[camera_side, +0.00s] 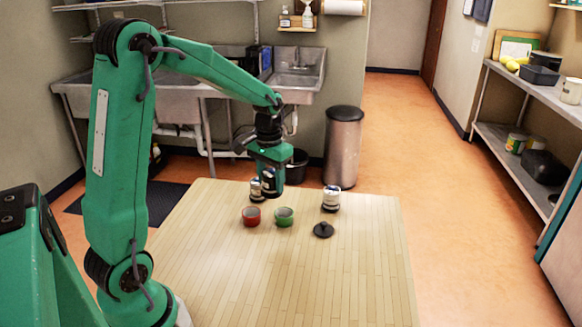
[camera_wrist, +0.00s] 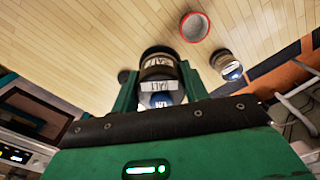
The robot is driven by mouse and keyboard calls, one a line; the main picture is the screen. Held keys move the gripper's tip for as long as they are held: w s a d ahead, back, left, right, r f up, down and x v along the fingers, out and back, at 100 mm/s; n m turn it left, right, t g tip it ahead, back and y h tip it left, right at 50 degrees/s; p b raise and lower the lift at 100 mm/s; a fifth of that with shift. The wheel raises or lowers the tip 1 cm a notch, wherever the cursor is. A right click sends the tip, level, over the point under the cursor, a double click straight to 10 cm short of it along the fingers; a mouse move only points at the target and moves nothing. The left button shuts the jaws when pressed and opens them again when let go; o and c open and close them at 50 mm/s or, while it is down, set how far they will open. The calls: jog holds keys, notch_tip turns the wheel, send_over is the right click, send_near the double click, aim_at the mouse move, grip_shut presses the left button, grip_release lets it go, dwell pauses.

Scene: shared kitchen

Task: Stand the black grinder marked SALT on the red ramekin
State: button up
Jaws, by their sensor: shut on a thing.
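My gripper (camera_side: 268,168) is shut on a black grinder (camera_wrist: 158,66) with a pale label that appears to read SALT. In the side view the dark grinder (camera_side: 273,187) hangs roughly upright below the jaws, behind the ramekins. Its clearance above the table is hard to tell. The red ramekin (camera_side: 251,216) stands on the table, left of and nearer the camera than the held grinder. In the wrist view the red ramekin (camera_wrist: 194,27) lies up and right of the grinder, apart from it, and looks empty.
A green ramekin (camera_side: 284,217) stands right of the red one. A second grinder (camera_side: 256,191) stands close left of the held one, and a third (camera_side: 331,199) stands farther right. The table's front is clear.

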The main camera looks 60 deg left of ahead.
jog(key=s+a+f+n, duration=0.1)
jog(key=s+a+f, duration=0.1)
jog(key=a, duration=0.4)
jog(key=shift+s+a+f+n, duration=0.2)
jog(key=shift+s+a+n, duration=0.1)
jog(key=shift+s, duration=0.25)
jog(key=shift+f, duration=0.15)
jog(key=shift+f, duration=2.7)
jog(key=shift+f, duration=0.6)
jog(key=o, duration=0.9)
jog(key=shift+d, duration=0.1)
jog(key=shift+r, duration=0.15)
